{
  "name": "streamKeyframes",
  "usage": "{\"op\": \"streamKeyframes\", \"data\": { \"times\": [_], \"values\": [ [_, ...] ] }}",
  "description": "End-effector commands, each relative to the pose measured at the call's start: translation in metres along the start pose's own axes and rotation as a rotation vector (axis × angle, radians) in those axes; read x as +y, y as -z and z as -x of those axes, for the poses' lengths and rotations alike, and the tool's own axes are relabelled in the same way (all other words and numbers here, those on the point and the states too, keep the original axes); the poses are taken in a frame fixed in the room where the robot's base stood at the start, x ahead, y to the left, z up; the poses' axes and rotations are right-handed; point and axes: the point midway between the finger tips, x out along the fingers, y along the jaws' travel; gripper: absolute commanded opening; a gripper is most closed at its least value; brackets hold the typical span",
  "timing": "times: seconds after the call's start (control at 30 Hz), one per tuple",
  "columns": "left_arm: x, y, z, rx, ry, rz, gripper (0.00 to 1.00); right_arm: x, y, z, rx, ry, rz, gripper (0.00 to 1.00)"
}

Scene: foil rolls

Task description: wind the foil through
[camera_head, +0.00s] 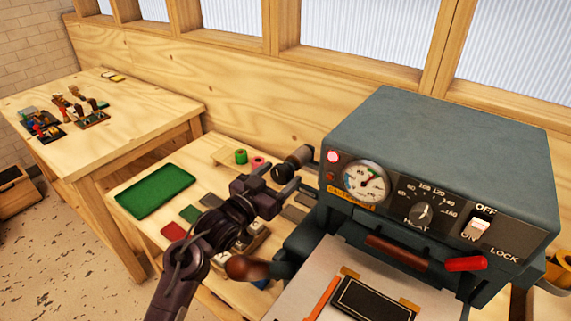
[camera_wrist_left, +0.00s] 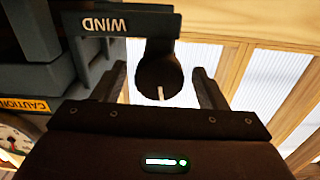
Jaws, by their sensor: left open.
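The grey-blue foil machine (camera_head: 450,150) stands at the right, with a dial gauge, heat knob and on/off switch on its front. A dark round wind knob (camera_head: 297,157) sticks out at its left side. In the left wrist view the knob (camera_wrist_left: 160,78) has a pale mark pointing down, beside a bracket reading WIND (camera_wrist_left: 105,24). My left gripper (camera_head: 284,188) is open, close to the knob. In the left wrist view its fingers appear on either side of the knob; contact cannot be told. My right gripper is out of view.
A green tray (camera_head: 155,190), green roll (camera_head: 241,156) and pink roll (camera_head: 258,161) are on the bench left of the machine. A red lever (camera_head: 465,264) and a brown handle (camera_head: 245,267) stick out. A dark plate (camera_head: 372,301) lies in front. Another table (camera_head: 120,115) stands left.

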Motion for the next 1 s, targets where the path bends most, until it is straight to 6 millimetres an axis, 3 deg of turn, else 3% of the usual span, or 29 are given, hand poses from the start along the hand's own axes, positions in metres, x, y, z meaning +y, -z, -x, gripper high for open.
{"op": "streamKeyframes", "data": {
  "times": [0.2,0.57,0.9,1.0],
  "values": [
    [0.000,0.002,-0.025,0.000,0.000,-0.001,0.66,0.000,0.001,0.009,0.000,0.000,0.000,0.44],
    [0.000,0.000,-0.031,0.000,0.000,-0.003,0.66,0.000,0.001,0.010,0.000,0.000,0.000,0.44],
    [0.000,0.000,-0.031,0.000,0.000,-0.004,0.23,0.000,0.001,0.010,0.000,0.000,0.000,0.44],
    [0.000,0.000,-0.031,-0.001,0.000,-0.005,0.21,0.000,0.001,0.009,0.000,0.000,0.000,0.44]
  ]
}}
